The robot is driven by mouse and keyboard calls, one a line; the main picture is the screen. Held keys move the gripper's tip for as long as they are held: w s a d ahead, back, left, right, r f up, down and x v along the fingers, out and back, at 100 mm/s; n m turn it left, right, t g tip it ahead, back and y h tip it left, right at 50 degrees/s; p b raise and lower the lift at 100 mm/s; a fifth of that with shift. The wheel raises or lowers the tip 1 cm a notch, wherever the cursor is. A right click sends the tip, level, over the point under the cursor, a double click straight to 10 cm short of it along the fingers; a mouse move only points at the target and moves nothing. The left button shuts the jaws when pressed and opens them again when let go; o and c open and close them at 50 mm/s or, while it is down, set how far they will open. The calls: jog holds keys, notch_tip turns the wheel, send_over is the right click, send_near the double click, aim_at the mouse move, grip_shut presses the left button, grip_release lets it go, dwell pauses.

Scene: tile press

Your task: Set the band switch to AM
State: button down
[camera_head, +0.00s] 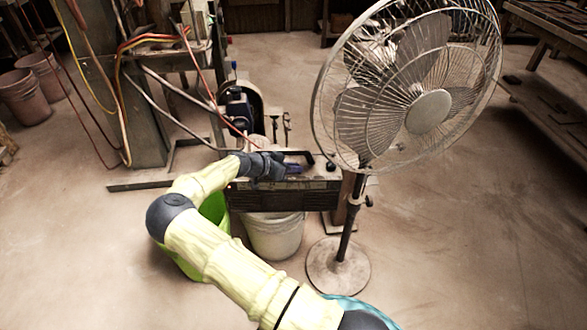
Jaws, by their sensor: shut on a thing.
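A dark knob (331,167) shows at the right of the radio's top.
A standing fan (428,111) is close on the right, its round base (338,267) on the floor. Cables and a metal column (130,110) are at left.

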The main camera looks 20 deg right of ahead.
jog(key=shift+w+a+f, duration=0.1)
jog(key=shift+a+f, duration=0.05)
jog(key=c, duration=1.8)
grip_release()
jog(key=p+v, duration=0.2)
jog(key=v, duration=1.5)
jog(key=shift+p, duration=0.35)
